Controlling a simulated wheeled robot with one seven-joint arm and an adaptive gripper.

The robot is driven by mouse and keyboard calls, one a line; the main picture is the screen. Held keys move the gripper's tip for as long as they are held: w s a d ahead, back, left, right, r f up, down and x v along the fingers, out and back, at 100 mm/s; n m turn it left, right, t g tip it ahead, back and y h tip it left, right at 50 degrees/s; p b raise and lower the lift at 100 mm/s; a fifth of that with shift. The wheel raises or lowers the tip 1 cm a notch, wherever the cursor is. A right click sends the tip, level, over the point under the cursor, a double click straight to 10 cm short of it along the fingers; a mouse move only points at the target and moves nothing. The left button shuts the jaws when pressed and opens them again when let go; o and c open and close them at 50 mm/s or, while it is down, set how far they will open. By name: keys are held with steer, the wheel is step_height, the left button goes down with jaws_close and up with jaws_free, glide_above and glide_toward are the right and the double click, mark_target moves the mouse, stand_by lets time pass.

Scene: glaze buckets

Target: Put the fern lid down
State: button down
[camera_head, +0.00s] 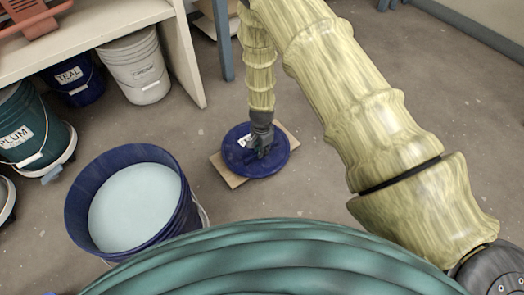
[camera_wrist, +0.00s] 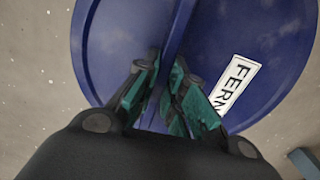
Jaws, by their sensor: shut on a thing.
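The fern lid (camera_head: 270,164) is a round dark blue disc with a white label. In the wrist view the lid (camera_wrist: 270,35) fills the upper middle, and its label reads FERN. My gripper (camera_head: 262,145) is over the lid's middle. In the wrist view my gripper (camera_wrist: 167,85) is shut on the raised ridge across the lid. The lid is above a flat tan board (camera_head: 230,177) on the floor; I cannot tell whether it touches the board.
An open blue bucket (camera_head: 75,205) of pale glaze stands left of the lid. Teal (camera_head: 75,85), white (camera_head: 140,70) and plum (camera_head: 40,140) buckets stand near a shelf (camera_head: 185,60). A blue post (camera_head: 223,45) rises behind. Floor right of the board is clear.

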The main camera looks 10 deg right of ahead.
steer(key=c, duration=1.5)
jaws_free()
step_height(320, 180, up, 12)
steer(key=p, duration=0.6)
steer(key=s+d+f+n+h, duration=0.1)
steer(key=s+d+f+n, duration=0.25)
steer(key=s, duration=0.75)
steer(key=s+d+f+n, duration=0.3)
steer(key=s+d+n, duration=0.1)
steer(key=s, duration=0.6)
steer(key=s+r+n, duration=0.1)
steer(key=s+n, duration=0.1)
steer(key=s, duration=0.6)
steer(key=s+a+r+n+y, duration=0.1)
steer(key=s+n, duration=0.2)
steer(key=s, duration=0.6)
steer(key=shift+r+n, duration=0.35)
